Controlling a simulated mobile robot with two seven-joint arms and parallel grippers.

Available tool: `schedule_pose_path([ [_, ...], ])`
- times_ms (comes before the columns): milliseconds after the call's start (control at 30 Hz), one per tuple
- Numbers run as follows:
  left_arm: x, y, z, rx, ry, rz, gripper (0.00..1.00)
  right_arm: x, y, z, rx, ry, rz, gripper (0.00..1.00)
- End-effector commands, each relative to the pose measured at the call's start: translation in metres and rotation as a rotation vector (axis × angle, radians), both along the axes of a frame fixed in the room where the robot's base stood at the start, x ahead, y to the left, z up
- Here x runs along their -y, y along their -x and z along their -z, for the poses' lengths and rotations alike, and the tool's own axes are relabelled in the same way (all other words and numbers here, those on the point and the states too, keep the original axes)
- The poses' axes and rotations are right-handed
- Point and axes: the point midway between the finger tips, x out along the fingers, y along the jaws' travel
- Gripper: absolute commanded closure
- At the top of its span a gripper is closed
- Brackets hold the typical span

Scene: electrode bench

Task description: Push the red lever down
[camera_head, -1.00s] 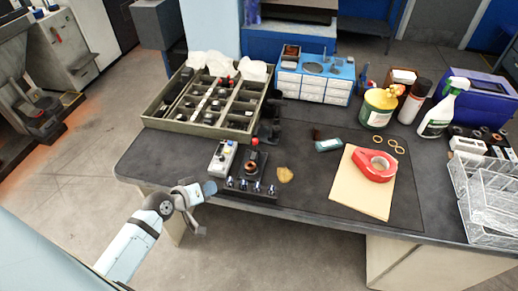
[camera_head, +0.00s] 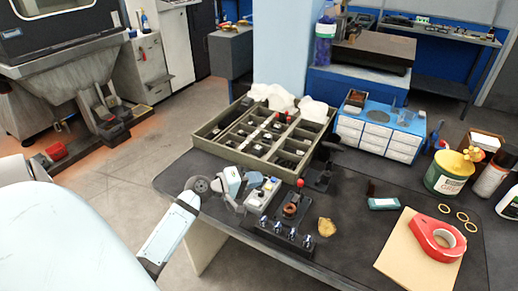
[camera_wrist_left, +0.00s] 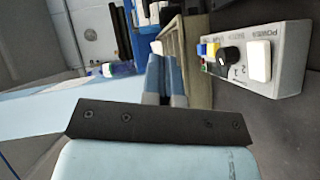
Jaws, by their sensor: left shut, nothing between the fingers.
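The red lever shows as a red ball knob (camera_head: 300,183) standing up from a black box (camera_head: 284,236) near the bench's front edge. A copper-coloured coil (camera_head: 290,210) and a row of silver knobs sit on the box. My left gripper (camera_head: 234,186) is shut and empty, left of the lever and apart from it. A grey control box (camera_head: 262,192) stands between them. In the left wrist view, the blue fingers (camera_wrist_left: 158,82) are together, with the control box (camera_wrist_left: 262,60) to their right. The lever cannot be made out there. My right gripper is not in view.
A green compartment tray (camera_head: 222,142) lies behind the control box, with a blue drawer unit (camera_head: 378,136) to its right. A yellow lump (camera_head: 326,227) lies right of the black box. A red tape dispenser (camera_head: 436,238) sits on tan paper (camera_head: 400,260).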

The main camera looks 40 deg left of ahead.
Motion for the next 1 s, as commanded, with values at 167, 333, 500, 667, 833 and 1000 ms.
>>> schedule_pose_path([
  [167, 0.014, -0.037, 0.006, 0.003, 0.004, -0.001, 1.0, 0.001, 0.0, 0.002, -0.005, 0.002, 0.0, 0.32],
  [333, 0.027, -0.069, 0.012, 0.001, 0.003, 0.0, 1.0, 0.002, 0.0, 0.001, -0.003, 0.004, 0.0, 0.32],
  [500, 0.05, -0.076, 0.021, -0.001, 0.003, -0.001, 1.0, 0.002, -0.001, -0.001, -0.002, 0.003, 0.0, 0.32],
  [667, 0.06, -0.08, 0.024, -0.001, 0.001, 0.0, 1.0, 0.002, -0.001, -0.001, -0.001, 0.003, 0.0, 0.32],
  [833, 0.062, -0.081, 0.025, -0.001, 0.0, 0.0, 1.0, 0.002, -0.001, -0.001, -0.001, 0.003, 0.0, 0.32],
  [1000, 0.062, -0.081, 0.025, -0.001, 0.0, 0.0, 1.0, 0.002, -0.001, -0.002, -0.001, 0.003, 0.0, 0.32],
])
